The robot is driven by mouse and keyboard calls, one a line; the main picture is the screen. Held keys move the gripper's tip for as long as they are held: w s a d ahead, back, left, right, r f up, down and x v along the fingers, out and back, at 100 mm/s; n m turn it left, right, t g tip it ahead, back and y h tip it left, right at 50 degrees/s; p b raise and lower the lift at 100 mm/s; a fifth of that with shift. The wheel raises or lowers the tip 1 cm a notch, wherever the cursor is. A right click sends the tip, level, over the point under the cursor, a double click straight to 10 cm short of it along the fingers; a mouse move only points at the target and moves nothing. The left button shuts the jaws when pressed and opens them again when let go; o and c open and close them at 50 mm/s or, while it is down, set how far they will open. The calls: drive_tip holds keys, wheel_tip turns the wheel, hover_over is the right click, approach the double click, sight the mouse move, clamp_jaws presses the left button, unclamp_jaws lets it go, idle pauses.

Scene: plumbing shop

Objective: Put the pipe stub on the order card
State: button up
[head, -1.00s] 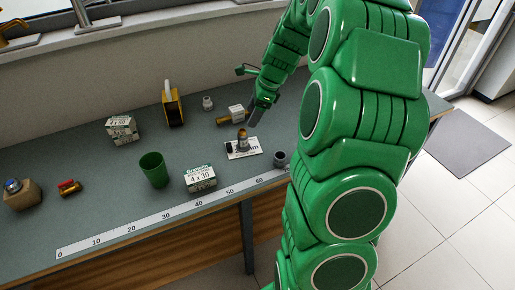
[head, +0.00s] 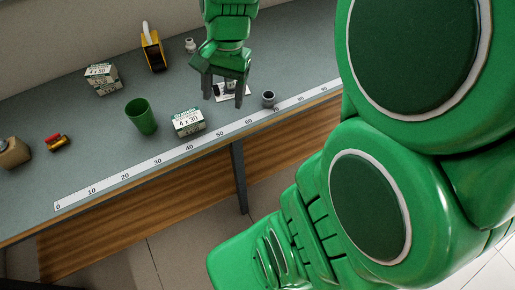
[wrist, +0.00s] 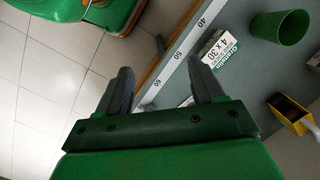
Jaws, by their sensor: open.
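The pipe stub appears to be the short grey ring-shaped piece (head: 268,98), standing on the bench near its front edge, just behind the ruler strip. The white order card (head: 229,98) lies to its left, mostly hidden behind my gripper. A small dark piece shows at the card's left end. My gripper (head: 223,92) points down over the card area in the head view, its two fingers apart with nothing held. In the wrist view the open fingers (wrist: 164,80) show against the bench edge and floor; I cannot make out the stub or card there.
A small carton (head: 188,122) and a green cup (head: 141,117) stand left of the gripper. A red-handled valve (head: 58,143) lies at left. The ruler strip (head: 150,166) runs along the front edge.

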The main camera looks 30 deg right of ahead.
drive_tip(key=s+n+g+h, duration=0.1)
drive_tip(key=s+n+h, duration=0.1)
drive_tip(key=s+n, duration=0.7)
drive_tip(key=s+a, duration=0.1)
drive_tip(key=s, duration=0.7)
idle(0.5)
